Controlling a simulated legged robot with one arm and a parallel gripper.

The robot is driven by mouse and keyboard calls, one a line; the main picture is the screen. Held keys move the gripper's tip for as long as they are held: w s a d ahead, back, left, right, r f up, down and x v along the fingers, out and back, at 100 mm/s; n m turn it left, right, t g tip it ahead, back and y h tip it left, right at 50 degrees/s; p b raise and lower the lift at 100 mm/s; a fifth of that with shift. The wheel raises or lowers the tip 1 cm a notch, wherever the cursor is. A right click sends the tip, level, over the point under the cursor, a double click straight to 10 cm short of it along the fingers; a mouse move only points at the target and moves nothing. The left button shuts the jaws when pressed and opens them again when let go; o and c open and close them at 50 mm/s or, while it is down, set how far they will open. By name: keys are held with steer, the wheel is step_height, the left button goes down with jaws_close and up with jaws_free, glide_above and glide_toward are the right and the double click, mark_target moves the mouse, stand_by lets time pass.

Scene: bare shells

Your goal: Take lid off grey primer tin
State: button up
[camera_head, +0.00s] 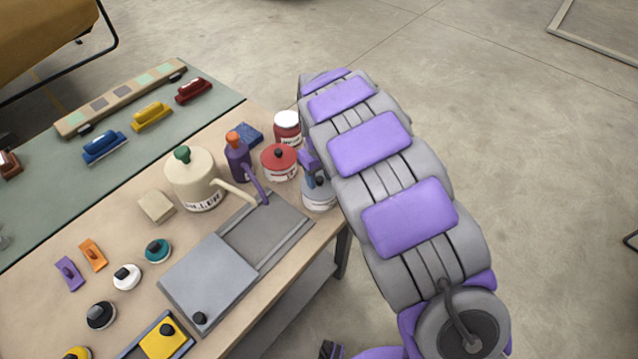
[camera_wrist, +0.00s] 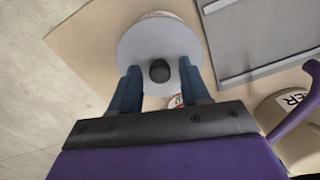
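The grey primer tin (camera_head: 319,197) stands at the right edge of the table, partly hidden by my arm. In the wrist view its round grey lid (camera_wrist: 140,42) shows from above with a black knob (camera_wrist: 159,71) in the middle; the lid sits on the tin. My gripper (camera_wrist: 159,66) is over the lid, its two blue fingers apart, one on each side of the knob. Gaps show between the fingers and the knob. In the head view my gripper (camera_head: 312,168) is just above the tin, mostly hidden by my arm.
A red tin (camera_head: 279,168), a red jar with a white lid (camera_head: 287,133), a purple can (camera_head: 238,162) and a cream filler can (camera_head: 187,177) stand close by. A grey tray (camera_head: 277,236) with a sliding cover (camera_head: 208,281) lies in front. Open floor is to the right.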

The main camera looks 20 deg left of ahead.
jaws_close()
stand_by(0.3)
